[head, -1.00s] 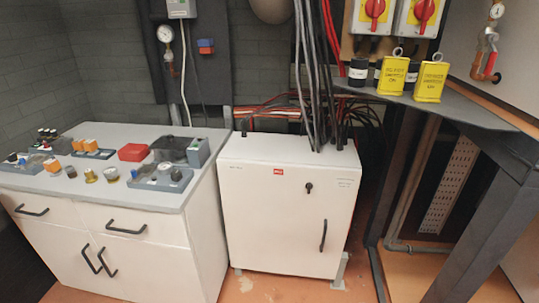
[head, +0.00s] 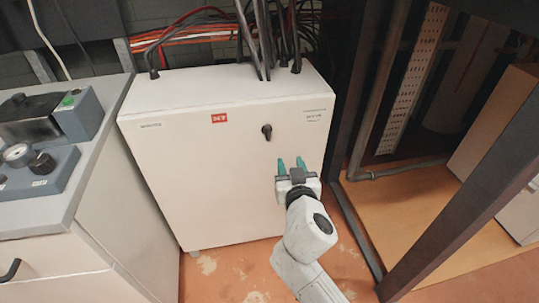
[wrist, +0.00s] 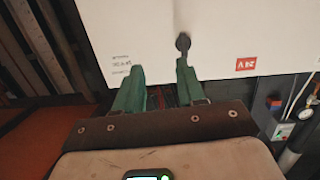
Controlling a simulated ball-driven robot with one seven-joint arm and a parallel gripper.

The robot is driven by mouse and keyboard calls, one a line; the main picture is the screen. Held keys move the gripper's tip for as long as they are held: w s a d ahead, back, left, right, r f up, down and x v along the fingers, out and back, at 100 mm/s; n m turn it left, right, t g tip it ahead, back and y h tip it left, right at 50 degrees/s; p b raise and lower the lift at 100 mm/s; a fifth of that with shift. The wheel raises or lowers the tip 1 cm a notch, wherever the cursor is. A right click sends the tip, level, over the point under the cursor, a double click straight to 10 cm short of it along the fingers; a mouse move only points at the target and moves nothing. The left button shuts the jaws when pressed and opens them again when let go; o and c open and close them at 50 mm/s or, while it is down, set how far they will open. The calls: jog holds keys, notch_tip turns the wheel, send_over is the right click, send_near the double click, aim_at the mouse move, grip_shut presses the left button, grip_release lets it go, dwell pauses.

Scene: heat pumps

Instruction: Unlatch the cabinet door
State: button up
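The white cabinet (head: 205,165) stands shut, with its door facing me. Its black latch knob (head: 267,131) is on the upper right of the door, near a red label (head: 219,118). My gripper (head: 291,166) has green fingers spread apart with nothing between them. It is in front of the door, below and slightly right of the knob in the head view. The wrist view is upside down; there the knob (wrist: 183,44) shows just beyond one fingertip of my gripper (wrist: 160,66), apart from it as far as I can tell. The door's lower handle is hidden behind my arm.
A grey-topped counter (head: 95,165) with control boxes (head: 60,125) stands close on the left. A dark metal frame post (head: 470,190) stands on the right. Black cables (head: 262,45) run into the cabinet top. The floor (head: 235,275) in front is clear except for my arm.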

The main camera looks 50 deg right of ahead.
aim_at(269, 135)
jog(key=w+d, duration=0.1)
jog(key=w, duration=0.3)
jog(key=w+d+t, duration=0.1)
jog(key=w+d, duration=0.1)
jog(key=w, duration=0.2)
jog(key=w+d+t, duration=0.1)
jog(key=w, duration=0.3)
jog(key=shift+d+r+n, duration=0.2)
jog(key=shift+d+n, duration=0.05)
jog(key=shift+n, duration=0.15)
jog(key=shift+c, duration=0.4)
grip_shut()
